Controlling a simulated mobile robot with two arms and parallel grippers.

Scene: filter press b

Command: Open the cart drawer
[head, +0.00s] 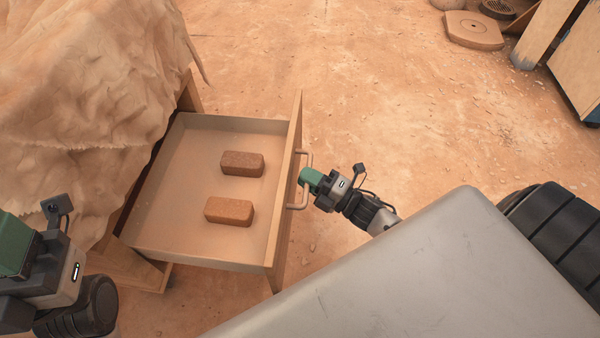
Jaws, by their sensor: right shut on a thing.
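The cart drawer (178,215) stands pulled out from the wooden cart (190,97), and its inside shows. Two brown bricks lie in it, a farther brick (242,164) and a nearer brick (229,211). The drawer front (288,190) faces right and carries a bar handle (298,206). My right gripper (308,178) is at the handle from the right and shut on it; its fingertips are partly hidden. My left gripper (15,245) is at the left edge, away from the drawer; its fingertips do not show clearly.
A crumpled tan cloth (85,95) covers the cart top. A flat stone-like slab (473,30) and a cabinet (575,65) stand at the far right. The sandy floor (390,100) beyond the drawer is clear.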

